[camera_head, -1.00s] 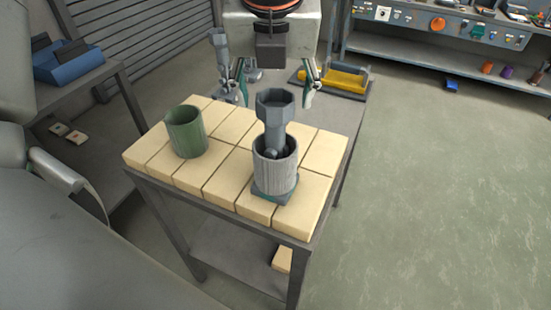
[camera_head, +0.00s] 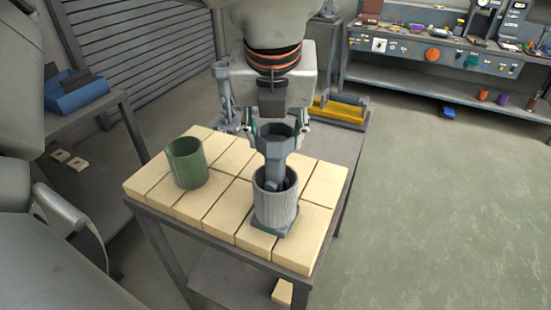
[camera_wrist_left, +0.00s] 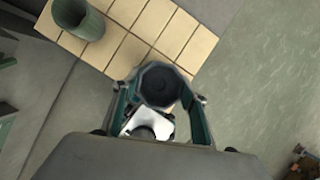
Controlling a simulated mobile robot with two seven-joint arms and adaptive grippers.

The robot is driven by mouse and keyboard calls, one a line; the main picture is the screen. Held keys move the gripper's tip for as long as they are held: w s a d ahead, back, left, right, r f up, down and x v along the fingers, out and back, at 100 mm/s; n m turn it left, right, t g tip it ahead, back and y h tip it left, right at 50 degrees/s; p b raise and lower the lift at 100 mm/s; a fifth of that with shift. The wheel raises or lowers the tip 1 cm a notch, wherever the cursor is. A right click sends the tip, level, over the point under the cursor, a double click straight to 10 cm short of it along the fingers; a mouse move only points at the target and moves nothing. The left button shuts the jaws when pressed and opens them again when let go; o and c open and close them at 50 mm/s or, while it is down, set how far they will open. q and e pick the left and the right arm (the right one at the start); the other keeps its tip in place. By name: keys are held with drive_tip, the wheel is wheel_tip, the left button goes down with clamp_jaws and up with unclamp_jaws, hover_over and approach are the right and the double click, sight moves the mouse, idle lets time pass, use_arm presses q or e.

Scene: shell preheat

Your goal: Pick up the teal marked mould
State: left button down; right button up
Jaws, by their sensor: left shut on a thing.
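The mould (camera_head: 275,160) is grey, with an octagonal cup on a narrower neck. The left wrist view shows the cup (camera_wrist_left: 159,84) from above between the teal-lined fingers (camera_wrist_left: 160,98). My right gripper is not in view.
A green cylinder (camera_head: 186,163) stands on the tiles (camera_head: 215,207) to the left. Behind are a similar grey piece (camera_head: 224,95) and a yellow tray (camera_head: 340,111). A blue bin (camera_head: 75,90) is at the left. The floor at the right is mostly clear.

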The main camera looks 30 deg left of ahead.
use_arm(q)
wheel_tip(320, 180, up, 20)
drive_tip(key=shift+p, duration=0.4)
